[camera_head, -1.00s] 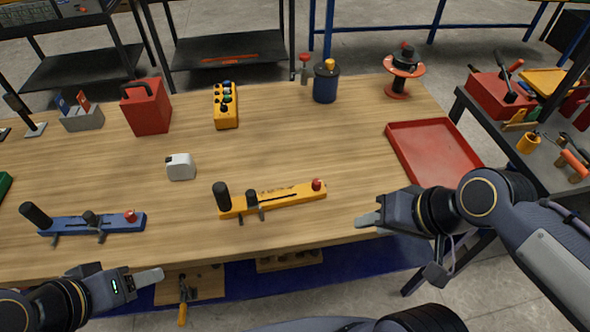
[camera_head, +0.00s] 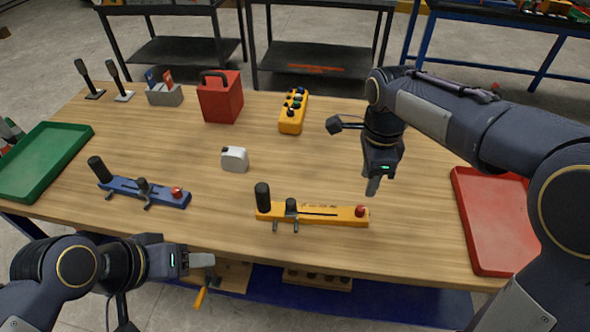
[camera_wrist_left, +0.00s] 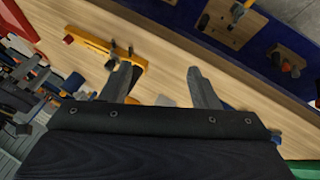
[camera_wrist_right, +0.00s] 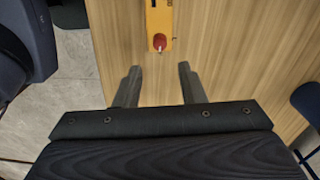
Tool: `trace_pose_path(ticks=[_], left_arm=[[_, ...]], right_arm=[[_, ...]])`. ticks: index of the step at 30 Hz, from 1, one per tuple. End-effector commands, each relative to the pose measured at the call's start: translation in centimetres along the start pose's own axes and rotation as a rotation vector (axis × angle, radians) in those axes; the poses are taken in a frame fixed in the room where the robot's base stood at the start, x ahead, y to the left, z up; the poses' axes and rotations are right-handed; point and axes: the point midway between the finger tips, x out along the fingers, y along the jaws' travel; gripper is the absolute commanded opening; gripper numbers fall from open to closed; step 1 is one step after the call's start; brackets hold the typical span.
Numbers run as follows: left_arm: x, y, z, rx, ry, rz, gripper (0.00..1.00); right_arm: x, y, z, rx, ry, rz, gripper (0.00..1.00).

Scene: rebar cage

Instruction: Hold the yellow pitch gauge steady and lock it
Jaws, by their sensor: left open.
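The yellow pitch gauge (camera_head: 325,215) lies on the wooden table near its front edge. It has a tall black post (camera_head: 263,197) at its left end, a shorter black knob with a small lever, and a red knob (camera_head: 361,211) at its right end. My right gripper (camera_head: 373,186) hangs open and empty above the table, just behind the red-knob end; the right wrist view shows that end (camera_wrist_right: 159,20) beyond its fingers. My left gripper (camera_head: 203,261) is open and empty at the table's front edge, left of the gauge. The left wrist view also shows the gauge (camera_wrist_left: 100,45).
A similar blue gauge (camera_head: 150,191) lies left of the yellow one. A white block (camera_head: 235,159), yellow button box (camera_head: 292,112) and red box (camera_head: 222,100) stand behind. A green tray (camera_head: 45,165) is at far left, a red tray (camera_head: 482,225) at right.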

Motion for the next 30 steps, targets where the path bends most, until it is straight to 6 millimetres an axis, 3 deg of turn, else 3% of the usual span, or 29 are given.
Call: trace_pose_path(ticks=[5,14,21,30], left_arm=[[0.0,0.4,-2.0,-0.164,-0.067,-0.018,0.55],[2.3,2.4,-8.6,-0.706,-0.205,-0.19,0.55],[6.7,5.4,-13.1,-1.136,-0.19,-0.413,0.55],[12.2,8.9,-15.8,-1.519,-0.04,-0.624,0.55]], right_arm=[[0.0,0.0,0.0,-0.001,-0.002,0.0,0.36],[0.0,0.0,0.0,-0.002,-0.002,0.0,0.36],[0.0,0.0,0.0,-0.002,-0.002,0.0,0.36],[0.0,0.0,0.0,-0.002,-0.002,0.0,0.36]])
